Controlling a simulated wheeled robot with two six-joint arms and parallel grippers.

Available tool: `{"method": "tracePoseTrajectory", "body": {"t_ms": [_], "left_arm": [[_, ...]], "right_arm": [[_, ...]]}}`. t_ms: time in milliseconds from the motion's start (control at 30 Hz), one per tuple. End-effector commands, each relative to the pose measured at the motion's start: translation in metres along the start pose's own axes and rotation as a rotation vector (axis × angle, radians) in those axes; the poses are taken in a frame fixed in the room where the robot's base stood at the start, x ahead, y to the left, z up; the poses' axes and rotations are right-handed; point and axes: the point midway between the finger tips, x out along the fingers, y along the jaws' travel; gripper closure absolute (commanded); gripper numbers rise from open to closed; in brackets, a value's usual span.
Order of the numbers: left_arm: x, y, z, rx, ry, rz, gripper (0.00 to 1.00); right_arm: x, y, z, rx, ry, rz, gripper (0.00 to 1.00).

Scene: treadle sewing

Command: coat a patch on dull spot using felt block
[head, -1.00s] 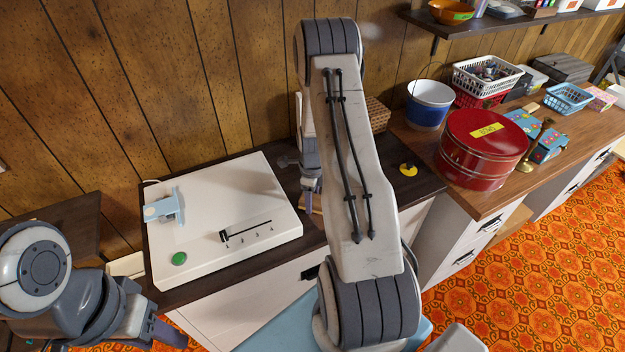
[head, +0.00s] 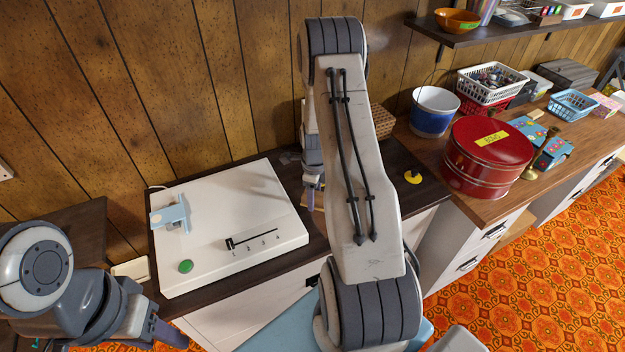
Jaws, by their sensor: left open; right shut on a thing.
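My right gripper (head: 312,198) points down over the dark tabletop (head: 402,209), just right of the white machine. My own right arm hides much of it. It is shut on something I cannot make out. A small yellowish edge (head: 306,204) shows below it. My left gripper (head: 168,338) is at the lower left, in front of the white machine, open and apart from everything I can see; its tips are hard to make out. I cannot clearly make out the felt block or a dull spot; my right arm covers part of the tabletop.
The white machine (head: 222,205) has a green button and a slider. A yellow disc (head: 412,177) lies right of my arm. A blue-white bucket (head: 434,110) and red tin (head: 487,157) stand on the right counter. A wood-panelled wall (head: 225,80) closes the back.

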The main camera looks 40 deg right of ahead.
Motion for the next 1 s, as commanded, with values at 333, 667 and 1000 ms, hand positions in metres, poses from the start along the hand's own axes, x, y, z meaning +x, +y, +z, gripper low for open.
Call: {"method": "tracePoseTrajectory", "body": {"t_ms": [333, 667, 1000], "left_arm": [[-0.028, 0.002, -0.002, 0.000, -0.001, 0.000, 0.50], [-0.040, 0.003, -0.002, -0.001, -0.001, 0.000, 0.50], [-0.039, 0.003, -0.002, -0.001, -0.001, 0.000, 0.50]], "right_arm": [[-0.035, -0.001, -0.003, 0.004, 0.000, 0.000, 0.99], [-0.052, -0.002, -0.004, 0.006, 0.000, 0.000, 0.99], [-0.051, -0.002, -0.004, 0.006, 0.000, 0.000, 0.99]]}}
